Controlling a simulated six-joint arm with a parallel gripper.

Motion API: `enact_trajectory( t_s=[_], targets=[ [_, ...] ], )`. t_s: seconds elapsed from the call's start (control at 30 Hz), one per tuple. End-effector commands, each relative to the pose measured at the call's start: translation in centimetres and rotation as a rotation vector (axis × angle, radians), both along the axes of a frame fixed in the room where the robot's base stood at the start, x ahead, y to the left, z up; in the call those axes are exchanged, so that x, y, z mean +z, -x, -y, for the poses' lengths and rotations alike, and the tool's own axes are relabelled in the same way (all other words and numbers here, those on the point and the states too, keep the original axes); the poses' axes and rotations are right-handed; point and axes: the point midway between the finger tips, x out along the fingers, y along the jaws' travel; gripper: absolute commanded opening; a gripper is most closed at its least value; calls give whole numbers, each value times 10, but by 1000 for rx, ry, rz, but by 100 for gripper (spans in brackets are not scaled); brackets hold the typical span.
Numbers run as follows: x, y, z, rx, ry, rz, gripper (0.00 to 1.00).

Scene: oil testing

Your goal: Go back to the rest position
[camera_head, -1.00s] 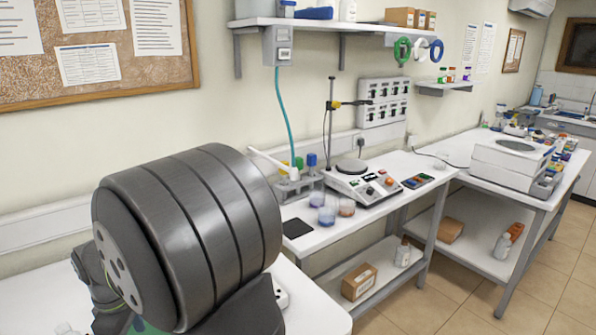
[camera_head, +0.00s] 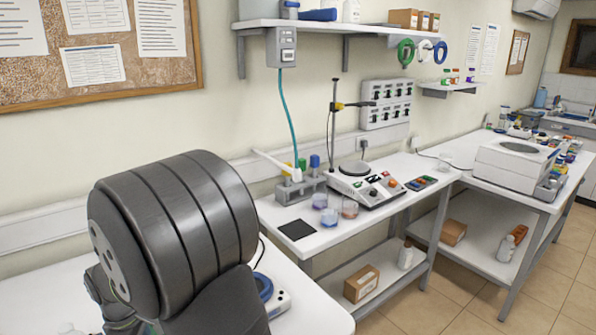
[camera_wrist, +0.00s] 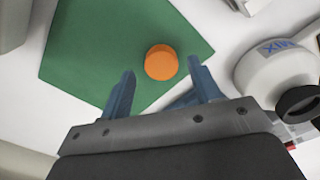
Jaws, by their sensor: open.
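My gripper (camera_wrist: 162,82) shows in the wrist view with its two blue fingers spread apart and nothing between their tips. A round orange thing (camera_wrist: 161,62), like a cap seen from above, lies or stands over a green mat (camera_wrist: 95,55) just beyond the fingertips. I cannot tell its height. In the head view my own dark arm fills the lower left, and the gripper is hidden there.
A white device marked "MIX" (camera_wrist: 285,68) with a dark round part stands close to the right of the fingers. In the head view, beakers (camera_head: 329,217), a hotplate stirrer (camera_head: 365,183) and a dark pad (camera_head: 297,230) sit on the white bench (camera_head: 345,235). A shelf (camera_head: 330,27) overhangs it.

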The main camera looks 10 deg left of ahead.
Motion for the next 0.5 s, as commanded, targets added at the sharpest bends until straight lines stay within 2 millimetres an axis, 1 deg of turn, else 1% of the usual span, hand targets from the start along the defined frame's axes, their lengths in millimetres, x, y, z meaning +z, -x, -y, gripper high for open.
enact_trajectory(
  t_s=[0.03,0.1,0.5],
  targets=[
    [12,0,0,0,-4,2,57],
    [25,0,0,0,-2,2,57],
    [66,-32,65,-5,0,1,57]
  ],
)
